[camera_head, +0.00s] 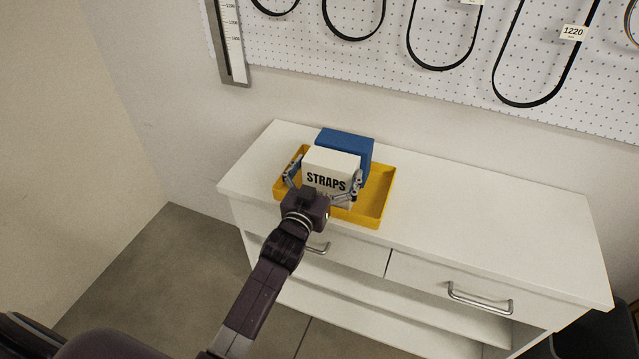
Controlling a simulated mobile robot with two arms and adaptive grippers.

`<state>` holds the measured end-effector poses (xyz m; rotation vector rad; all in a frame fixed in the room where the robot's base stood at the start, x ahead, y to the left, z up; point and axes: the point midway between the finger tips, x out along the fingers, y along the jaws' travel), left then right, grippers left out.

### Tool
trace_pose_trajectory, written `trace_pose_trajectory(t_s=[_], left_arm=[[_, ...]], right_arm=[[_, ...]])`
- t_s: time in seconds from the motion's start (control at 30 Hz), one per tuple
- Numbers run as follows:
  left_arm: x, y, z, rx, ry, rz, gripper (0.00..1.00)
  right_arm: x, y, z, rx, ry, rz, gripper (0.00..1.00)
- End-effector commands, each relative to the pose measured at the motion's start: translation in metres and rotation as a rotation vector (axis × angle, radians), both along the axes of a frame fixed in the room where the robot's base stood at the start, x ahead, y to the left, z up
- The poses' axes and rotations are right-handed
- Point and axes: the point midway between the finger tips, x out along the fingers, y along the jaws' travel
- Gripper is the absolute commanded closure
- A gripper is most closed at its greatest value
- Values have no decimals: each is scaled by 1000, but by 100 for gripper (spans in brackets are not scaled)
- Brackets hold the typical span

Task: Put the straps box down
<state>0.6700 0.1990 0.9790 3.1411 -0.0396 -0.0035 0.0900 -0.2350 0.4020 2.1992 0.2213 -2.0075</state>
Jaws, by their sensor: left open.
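The straps box (330,165) is white with black "STRAPS" lettering on its front. It stands upright at the yellow tray (374,207) on the white cabinet, in front of a blue box (347,144). My left gripper (325,182) is open, with one finger at the left side of the straps box and the other at its right side. Whether the fingers touch the box is not clear. The gripper's body hides the lower front of the box, and its bottom edge cannot be seen. My right gripper is not in view.
The white cabinet top (480,215) is bare to the right of the tray. A drawer handle (480,299) sticks out at its front right. A pegboard (460,85) with several hanging black belts is on the wall behind. A dark object (600,335) is at the lower right.

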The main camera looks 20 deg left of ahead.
Motion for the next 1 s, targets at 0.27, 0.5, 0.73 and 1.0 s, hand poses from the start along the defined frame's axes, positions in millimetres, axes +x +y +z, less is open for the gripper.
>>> trace_pose_trajectory(t_s=[0.27,0.5,0.73,1.0], left_arm=[[-60,1,-3,0,2,0,0],[-96,3,-1,-1,0,0,0],[-105,3,1,0,-1,0,0],[-104,1,-24,4,44,-5,0]], right_arm=[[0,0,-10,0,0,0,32],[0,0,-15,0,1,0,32],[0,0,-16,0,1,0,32],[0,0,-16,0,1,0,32]])
